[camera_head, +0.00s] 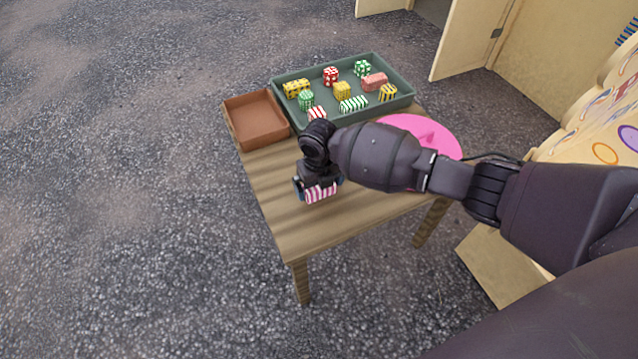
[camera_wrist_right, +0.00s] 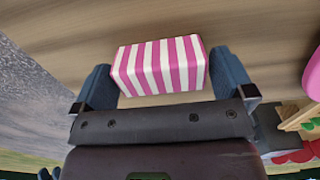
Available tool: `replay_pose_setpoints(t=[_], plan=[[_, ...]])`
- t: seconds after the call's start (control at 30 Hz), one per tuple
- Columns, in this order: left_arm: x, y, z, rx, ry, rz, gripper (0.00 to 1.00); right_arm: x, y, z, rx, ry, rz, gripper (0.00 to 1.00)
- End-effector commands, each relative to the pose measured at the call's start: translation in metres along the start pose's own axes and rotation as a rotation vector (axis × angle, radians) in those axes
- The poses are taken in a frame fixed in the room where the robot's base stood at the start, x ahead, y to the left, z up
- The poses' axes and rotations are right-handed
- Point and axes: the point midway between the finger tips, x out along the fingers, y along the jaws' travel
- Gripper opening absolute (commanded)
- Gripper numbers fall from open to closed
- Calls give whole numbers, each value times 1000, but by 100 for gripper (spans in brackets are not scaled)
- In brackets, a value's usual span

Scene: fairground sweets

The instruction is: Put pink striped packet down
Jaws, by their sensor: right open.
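The pink striped packet (camera_head: 320,193) has pink and white stripes. It is at the near left part of the wooden table (camera_head: 290,226). In the right wrist view the packet (camera_wrist_right: 160,65) lies between the two blue fingers, with a small gap to the left finger. The right finger is very close to its other end. My right gripper (camera_head: 319,188) is open around the packet, low over the table top. The wrist hides part of the packet in the head view. My left gripper is not in view.
A green tray (camera_head: 398,104) with several wrapped sweets stands at the back of the table. A brown empty tray (camera_head: 258,122) is at the back left. A pink round thing (camera_head: 440,138) lies at the right, partly behind my arm. The front of the table is clear.

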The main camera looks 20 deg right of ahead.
Motion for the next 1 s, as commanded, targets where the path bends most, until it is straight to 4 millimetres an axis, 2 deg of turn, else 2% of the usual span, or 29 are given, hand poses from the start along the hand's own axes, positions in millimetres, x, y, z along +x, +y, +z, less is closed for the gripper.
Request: replay_pose_setpoints(t=[0.27,0.53,0.73,1.0], plan=[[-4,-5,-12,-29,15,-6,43,-55,0,4,0,-16,0,100],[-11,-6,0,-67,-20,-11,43,-101,0,2,-1,-10,0,100],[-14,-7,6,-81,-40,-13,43,-118,0,1,0,-5,1,100],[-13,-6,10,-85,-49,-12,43,-120,0,0,0,0,1,100]])
